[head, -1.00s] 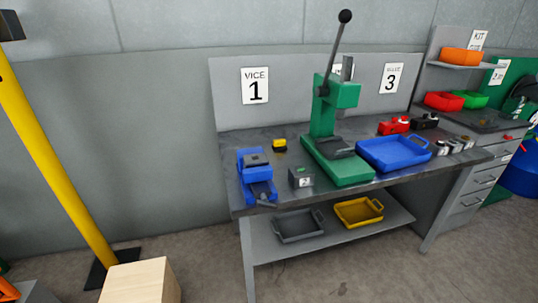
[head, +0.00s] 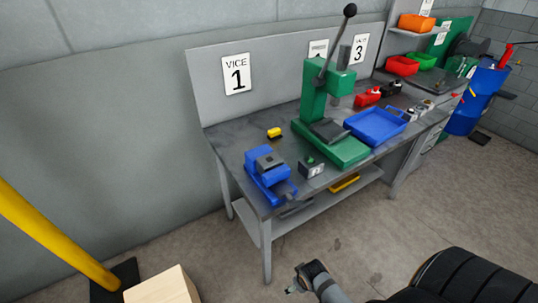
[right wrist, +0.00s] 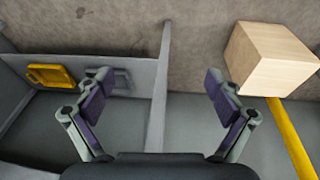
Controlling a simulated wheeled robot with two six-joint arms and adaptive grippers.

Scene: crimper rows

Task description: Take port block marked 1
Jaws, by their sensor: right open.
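A small dark grey block (head: 312,169) with a pale label stands on the workbench near its front edge, just right of the blue vice (head: 268,172). A small green part shows on top of it. The mark on its label is too small to read for certain. No block clearly marked 1 can be made out. My right gripper (head: 298,282) is low in front of the bench, apart from the block. In the right wrist view its fingers (right wrist: 158,80) are spread with nothing between them. My left gripper is out of view.
A green press (head: 320,125), blue tray (head: 376,127) and yellow piece (head: 274,133) stand on the bench (head: 232,140). Red (head: 368,97) and black parts sit behind the tray. A wooden box (head: 162,286) and yellow post (head: 50,240) stand left. Floor before the bench is open.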

